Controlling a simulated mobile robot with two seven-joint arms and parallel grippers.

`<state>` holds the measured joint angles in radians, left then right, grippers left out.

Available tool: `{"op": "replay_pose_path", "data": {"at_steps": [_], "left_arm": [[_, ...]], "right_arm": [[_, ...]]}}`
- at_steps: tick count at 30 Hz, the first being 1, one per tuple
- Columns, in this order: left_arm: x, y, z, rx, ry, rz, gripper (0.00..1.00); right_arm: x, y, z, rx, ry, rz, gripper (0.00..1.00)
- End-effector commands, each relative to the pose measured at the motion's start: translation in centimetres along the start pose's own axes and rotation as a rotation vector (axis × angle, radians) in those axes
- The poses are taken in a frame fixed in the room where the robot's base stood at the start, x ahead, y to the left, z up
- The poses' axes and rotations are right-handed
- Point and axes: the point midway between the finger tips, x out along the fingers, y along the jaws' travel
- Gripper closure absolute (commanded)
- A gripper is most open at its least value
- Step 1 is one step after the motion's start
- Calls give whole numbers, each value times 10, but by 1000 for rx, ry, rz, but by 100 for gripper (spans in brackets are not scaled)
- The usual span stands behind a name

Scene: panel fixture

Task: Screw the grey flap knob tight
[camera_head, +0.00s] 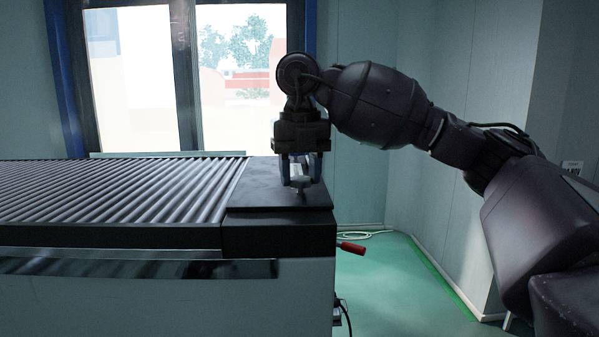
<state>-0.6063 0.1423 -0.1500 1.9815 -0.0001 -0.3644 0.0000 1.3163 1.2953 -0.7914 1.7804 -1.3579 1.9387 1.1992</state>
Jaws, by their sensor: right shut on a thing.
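The grey flap knob (300,183) stands on the flat dark plate (267,193) at the right end of the fixture's top. My right gripper (300,172) points straight down over the plate, with its fingers closed around the knob's upper part. The fingers partly hide the knob, and its thread does not show. I cannot tell how far the knob is screwed in. My left gripper is not in view.
A ribbed dark surface (120,190) covers the fixture's top left of the plate. A cable (367,235) lies on the green floor (400,290). Windows stand behind, and a wall is at the right.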

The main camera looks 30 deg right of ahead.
Motion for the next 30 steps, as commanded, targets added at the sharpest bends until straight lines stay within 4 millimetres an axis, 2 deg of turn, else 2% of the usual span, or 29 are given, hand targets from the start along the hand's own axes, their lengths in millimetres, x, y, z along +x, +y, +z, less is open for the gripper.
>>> {"op": "replay_pose_path", "data": {"at_steps": [6, 15, 30], "left_arm": [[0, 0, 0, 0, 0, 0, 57], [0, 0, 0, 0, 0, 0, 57], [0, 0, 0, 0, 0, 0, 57]], "right_arm": [[-1, -1, 0, 171, -1, 1, 80], [-1, -1, 0, 323, -1, 1, 80], [-1, -2, 0, 376, -1, 1, 80]]}}
